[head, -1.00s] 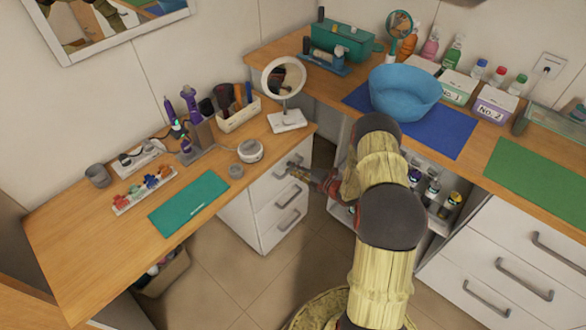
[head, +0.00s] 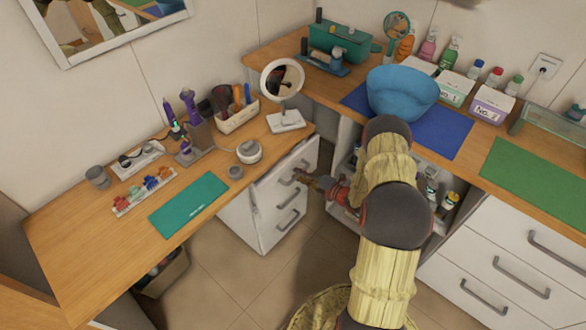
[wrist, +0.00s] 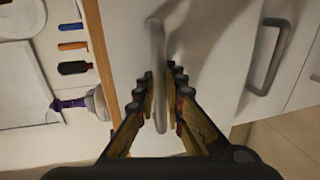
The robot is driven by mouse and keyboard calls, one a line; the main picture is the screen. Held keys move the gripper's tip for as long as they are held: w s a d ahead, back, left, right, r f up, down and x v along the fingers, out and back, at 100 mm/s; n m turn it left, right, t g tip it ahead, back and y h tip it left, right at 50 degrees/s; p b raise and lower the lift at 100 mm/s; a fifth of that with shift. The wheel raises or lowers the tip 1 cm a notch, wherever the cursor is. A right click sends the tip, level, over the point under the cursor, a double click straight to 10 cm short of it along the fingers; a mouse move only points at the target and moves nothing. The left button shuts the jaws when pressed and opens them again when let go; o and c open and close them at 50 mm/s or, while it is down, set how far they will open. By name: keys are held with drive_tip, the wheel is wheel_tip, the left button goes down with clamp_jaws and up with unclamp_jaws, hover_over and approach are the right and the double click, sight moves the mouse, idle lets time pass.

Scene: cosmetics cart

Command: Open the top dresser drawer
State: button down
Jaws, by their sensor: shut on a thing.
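The white dresser (head: 240,218) stands under the left wooden counter, with several drawers stacked in its front. The handle of the drawer below (wrist: 268,55) is to the right, apart from the fingers. The inside of the top drawer is not clearly visible.
The left counter (head: 95,240) holds a round mirror (head: 283,80), a brush box (head: 237,115) and a green mat (head: 188,205). The right counter (head: 485,150) with a blue bowl (head: 402,92) stands close behind my arm. Floor (head: 285,270) is clear before the dresser.

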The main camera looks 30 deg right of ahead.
drive_tip(key=f+p+v, duration=0.2)
drive_tip(key=f+v, duration=0.1)
drive_tip(key=v, duration=1.1)
drive_tip(key=s+f+p+v, duration=0.1)
drive_tip(key=f+p+v, duration=0.1)
drive_tip(key=v, duration=1.3)
drive_tip(key=shift+s+f, duration=0.15)
drive_tip(key=shift+f, duration=0.45)
drive_tip(key=shift+d, duration=0.15)
drive_tip(key=c, duration=1.9)
unclamp_jaws()
drive_tip(key=v, duration=1.2)
